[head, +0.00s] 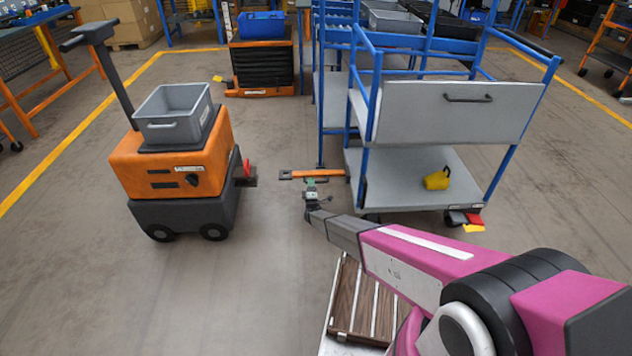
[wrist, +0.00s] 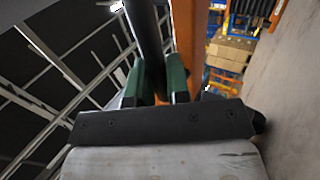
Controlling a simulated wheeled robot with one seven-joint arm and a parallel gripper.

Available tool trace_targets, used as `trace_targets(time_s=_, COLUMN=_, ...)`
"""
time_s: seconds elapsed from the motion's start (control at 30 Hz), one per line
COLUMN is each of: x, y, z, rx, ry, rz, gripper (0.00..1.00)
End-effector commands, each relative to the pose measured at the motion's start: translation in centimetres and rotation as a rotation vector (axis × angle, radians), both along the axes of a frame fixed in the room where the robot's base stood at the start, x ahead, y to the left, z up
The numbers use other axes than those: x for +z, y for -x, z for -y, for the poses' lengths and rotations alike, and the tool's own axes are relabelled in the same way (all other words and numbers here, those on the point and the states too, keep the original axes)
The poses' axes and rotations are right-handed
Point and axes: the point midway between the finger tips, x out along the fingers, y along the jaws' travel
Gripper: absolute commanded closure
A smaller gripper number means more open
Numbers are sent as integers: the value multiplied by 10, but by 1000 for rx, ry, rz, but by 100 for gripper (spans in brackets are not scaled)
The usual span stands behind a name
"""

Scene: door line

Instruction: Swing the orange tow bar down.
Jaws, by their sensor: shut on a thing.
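The orange tow bar (head: 292,174) sticks out to the left from the lower frame of the blue-framed cart (head: 447,110) and looks about level in the head view. My gripper (head: 310,184) is at the bar's near side. In the wrist view, the green fingers of my gripper (wrist: 158,82) are closed on a dark round grip (wrist: 143,30). The orange bar (wrist: 185,40) runs beside this grip, just behind the right finger. Where the grip joins the bar is hidden by the fingers.
An orange and dark grey tugger (head: 170,165) with a grey bin stands on the left, its hitch (head: 245,178) facing the bar across a gap. A yellow object (head: 437,180) lies on the cart's lower shelf. The floor at front left is clear.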

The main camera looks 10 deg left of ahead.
Motion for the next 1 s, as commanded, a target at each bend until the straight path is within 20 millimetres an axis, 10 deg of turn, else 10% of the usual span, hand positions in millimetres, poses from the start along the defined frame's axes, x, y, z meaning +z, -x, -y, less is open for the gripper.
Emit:
trace_targets(time_s=0.53, x=-6, y=0, z=-6, rx=-1, ry=29, rz=5, gripper=100)
trace_targets(time_s=0.63, x=-6, y=0, z=-6, rx=-1, ry=28, rz=5, gripper=59)
trace_targets(time_s=1.0, x=2, y=0, z=-5, rx=0, ry=23, rz=6, gripper=59)
